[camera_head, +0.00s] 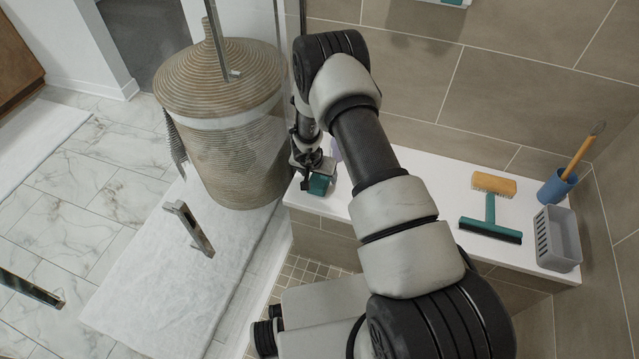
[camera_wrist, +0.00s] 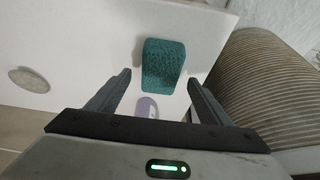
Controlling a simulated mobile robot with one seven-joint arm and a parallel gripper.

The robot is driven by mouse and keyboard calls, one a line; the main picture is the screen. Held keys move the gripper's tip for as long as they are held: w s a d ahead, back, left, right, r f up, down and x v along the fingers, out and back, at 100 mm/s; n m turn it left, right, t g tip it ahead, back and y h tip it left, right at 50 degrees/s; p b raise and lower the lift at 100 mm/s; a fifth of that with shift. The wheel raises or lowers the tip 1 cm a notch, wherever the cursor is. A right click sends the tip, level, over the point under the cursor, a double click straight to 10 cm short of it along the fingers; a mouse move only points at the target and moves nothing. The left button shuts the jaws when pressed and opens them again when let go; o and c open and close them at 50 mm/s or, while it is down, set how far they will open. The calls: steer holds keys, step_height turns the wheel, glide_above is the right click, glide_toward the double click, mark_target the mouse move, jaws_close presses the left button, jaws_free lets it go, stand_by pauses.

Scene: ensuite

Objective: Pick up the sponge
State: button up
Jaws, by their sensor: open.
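The sponge (camera_wrist: 163,65) is a teal block on the white bench ledge. In the wrist view it lies ahead of my open gripper (camera_wrist: 160,88), roughly centred between the two fingers and a little beyond their tips. In the head view the teal sponge (camera_head: 319,184) is at the left end of the ledge, partly hidden by my gripper (camera_head: 308,172), which is just above or beside it. I cannot tell whether the fingers touch it. Nothing is held.
A pale purple object (camera_wrist: 147,107) lies between the fingers, nearer than the sponge. A round stone-like disc (camera_wrist: 30,80) is on the left. A lidded wicker basket (camera_head: 235,130) stands beside the ledge. A squeegee (camera_head: 490,228), brush (camera_head: 494,184), blue cup (camera_head: 556,188) and grey basket (camera_head: 557,240) occupy the ledge's right end.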

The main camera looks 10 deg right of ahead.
mark_target(319, 178)
steer(key=shift+b+x, duration=0.35)
steer(key=shift+x, duration=1.45)
steer(key=shift+f, duration=0.15)
steer(key=c, duration=1.2)
step_height(319, 178, up, 10)
steer(key=p, duration=0.3)
steer(key=shift+p, duration=0.4)
